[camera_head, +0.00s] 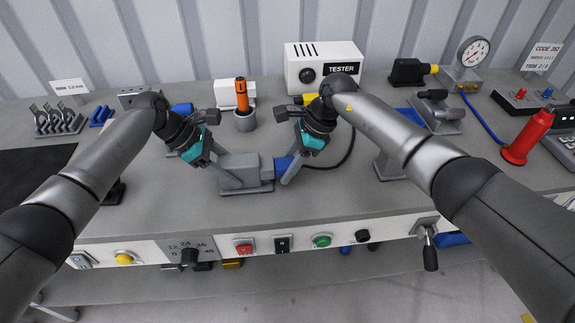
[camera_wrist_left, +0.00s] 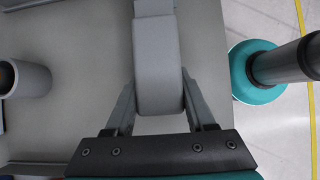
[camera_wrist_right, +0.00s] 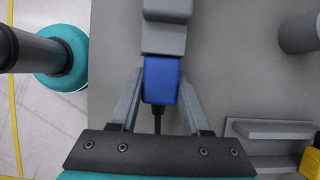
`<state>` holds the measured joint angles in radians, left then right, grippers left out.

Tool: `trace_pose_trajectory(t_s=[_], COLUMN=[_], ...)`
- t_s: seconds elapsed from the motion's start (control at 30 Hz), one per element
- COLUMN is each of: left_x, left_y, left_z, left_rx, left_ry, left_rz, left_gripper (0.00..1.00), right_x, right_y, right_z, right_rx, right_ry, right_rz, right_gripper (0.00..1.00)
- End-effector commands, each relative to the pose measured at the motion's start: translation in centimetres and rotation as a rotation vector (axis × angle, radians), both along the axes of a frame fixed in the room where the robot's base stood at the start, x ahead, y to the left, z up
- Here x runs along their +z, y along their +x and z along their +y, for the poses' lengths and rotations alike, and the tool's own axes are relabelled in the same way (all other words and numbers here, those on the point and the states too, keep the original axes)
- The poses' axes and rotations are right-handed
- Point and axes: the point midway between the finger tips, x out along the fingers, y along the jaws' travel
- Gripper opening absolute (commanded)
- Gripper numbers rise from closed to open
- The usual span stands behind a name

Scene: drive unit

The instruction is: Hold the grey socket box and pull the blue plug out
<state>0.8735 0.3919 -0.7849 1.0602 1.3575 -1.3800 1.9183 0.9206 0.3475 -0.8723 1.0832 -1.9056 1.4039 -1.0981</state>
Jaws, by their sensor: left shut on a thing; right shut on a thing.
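The grey socket box (camera_head: 246,168) stands on the workbench in the middle of the head view, on a flat grey base. My left gripper (camera_head: 228,182) is shut on its left end; the left wrist view shows the box (camera_wrist_left: 158,70) between both fingers. The blue plug (camera_head: 283,168) sits at the box's right end. My right gripper (camera_head: 284,180) is shut on it, and the right wrist view shows the plug (camera_wrist_right: 160,80) between the fingers, against the box's grey collar. A black cable leaves the plug's rear. I cannot tell how deep the plug sits.
Behind stand a white tester (camera_head: 321,66) and a grey cup (camera_head: 244,121) with an orange-handled tool. A grey stand (camera_head: 390,166) is to the right, and a red cone-like object (camera_head: 527,137) further right. Switches line the bench front. The bench before the box is clear.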

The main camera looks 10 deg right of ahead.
Motion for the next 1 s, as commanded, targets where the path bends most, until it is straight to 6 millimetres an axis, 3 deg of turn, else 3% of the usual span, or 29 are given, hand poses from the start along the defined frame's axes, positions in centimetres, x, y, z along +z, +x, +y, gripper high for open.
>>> trace_pose_trajectory(t_s=[1.0], left_x=[0.1], left_y=[0.0], left_z=[-0.1], left_rx=[-0.001], left_ry=[-0.002], left_rz=[-0.001], left_gripper=[0.00], right_x=[0.0], right_y=[0.0], right_z=[-3.4], right_rx=[0.000], right_ry=[-0.001], right_rz=[-0.001], right_gripper=[0.00])
